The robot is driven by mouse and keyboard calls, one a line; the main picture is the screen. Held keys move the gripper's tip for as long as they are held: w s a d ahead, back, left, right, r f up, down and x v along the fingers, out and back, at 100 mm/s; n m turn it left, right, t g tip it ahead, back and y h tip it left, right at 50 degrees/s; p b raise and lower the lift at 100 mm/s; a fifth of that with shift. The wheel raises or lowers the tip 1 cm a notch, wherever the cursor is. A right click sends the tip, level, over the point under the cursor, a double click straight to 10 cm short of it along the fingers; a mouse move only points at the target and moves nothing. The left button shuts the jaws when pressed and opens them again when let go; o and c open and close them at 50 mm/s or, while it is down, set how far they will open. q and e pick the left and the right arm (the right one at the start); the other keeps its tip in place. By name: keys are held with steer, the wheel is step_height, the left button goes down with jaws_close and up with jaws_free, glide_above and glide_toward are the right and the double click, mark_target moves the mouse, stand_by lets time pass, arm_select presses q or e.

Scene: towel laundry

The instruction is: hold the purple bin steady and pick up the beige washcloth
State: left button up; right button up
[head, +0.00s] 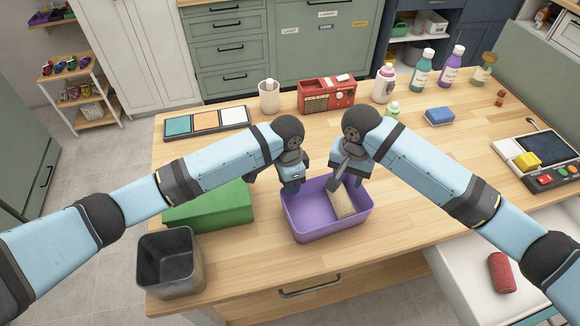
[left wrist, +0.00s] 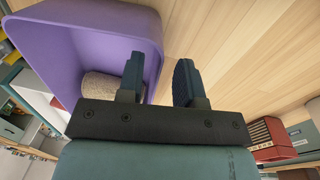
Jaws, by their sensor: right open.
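The purple bin (head: 318,232) stands on the wooden table near its front edge. The beige washcloth (head: 344,204) lies rolled or folded inside it, toward the right side. My left gripper (head: 290,186) is at the bin's far left rim. In the left wrist view its fingers (left wrist: 158,80) are apart, one over the inside of the purple bin (left wrist: 92,28) and one outside, with the wall between them. The beige washcloth also shows there (left wrist: 100,86), partly hidden. My right gripper (head: 336,184) is open above the bin, just beyond the washcloth, not holding it.
A green box (head: 210,208) and a grey metal bin (head: 170,262) stand left of the purple bin. A red radio (head: 327,95), a beige cup (head: 269,97) and several bottles line the back. A blue sponge (head: 439,116) lies right. Bare table lies in front of the purple bin.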

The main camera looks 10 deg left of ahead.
mark_target(343, 198)
arm_select(q)
steer(key=shift+s+f, duration=0.15)
steer(key=shift+f, duration=2)
jaws_close()
arm_select(e)
steer(key=o, duration=0.5)
steer(key=n, duration=0.7)
steer(key=shift+s+d+r, duration=0.2)
steer(key=shift+d, duration=0.1)
step_height(343, 198, down, 6)
steer(key=shift+r, duration=0.1)
steer(key=shift+w+a+f, duration=0.1)
steer(key=shift+a+f, duration=0.05)
steer(key=shift+f, duration=1.2)
steer(key=shift+w+a+f, duration=0.1)
steer(key=shift+f, duration=1.25)
